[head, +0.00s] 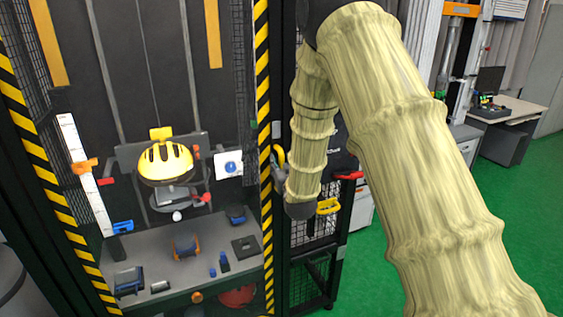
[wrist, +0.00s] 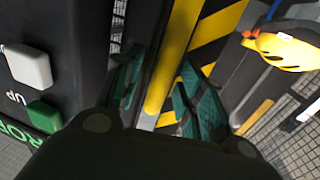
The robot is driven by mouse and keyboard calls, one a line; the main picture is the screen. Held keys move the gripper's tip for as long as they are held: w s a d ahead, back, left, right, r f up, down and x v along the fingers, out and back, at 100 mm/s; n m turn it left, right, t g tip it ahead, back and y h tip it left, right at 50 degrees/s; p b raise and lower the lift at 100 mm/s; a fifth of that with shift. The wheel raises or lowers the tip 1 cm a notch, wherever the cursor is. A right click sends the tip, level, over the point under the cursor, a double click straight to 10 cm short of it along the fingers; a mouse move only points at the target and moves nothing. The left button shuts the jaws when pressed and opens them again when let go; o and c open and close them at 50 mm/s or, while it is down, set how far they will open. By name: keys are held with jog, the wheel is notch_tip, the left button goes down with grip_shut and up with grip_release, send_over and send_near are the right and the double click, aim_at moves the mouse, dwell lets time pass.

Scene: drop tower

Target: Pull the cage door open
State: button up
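The cage door (head: 265,100) has black-and-yellow striped edges, and the cage interior shows through it. It looks closed in the head view. A yellow handle (head: 279,157) shows at its right edge, partly hidden by my arm. In the wrist view the yellow handle bar (wrist: 172,60) runs between the two teal-padded fingers of my gripper (wrist: 163,92). The fingers are apart, one on each side of the bar, with visible gaps. In the head view my gripper is mostly hidden behind my forearm and wrist.
Inside the cage, a yellow helmet (head: 165,162) sits above a grey shelf (head: 160,292) with several small parts. A control box with a white button (wrist: 28,66) and a green button (wrist: 43,115) is left of my gripper in the wrist view. Green floor (head: 385,265) is open at the right.

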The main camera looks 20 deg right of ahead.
grip_shut()
dwell(0.3)
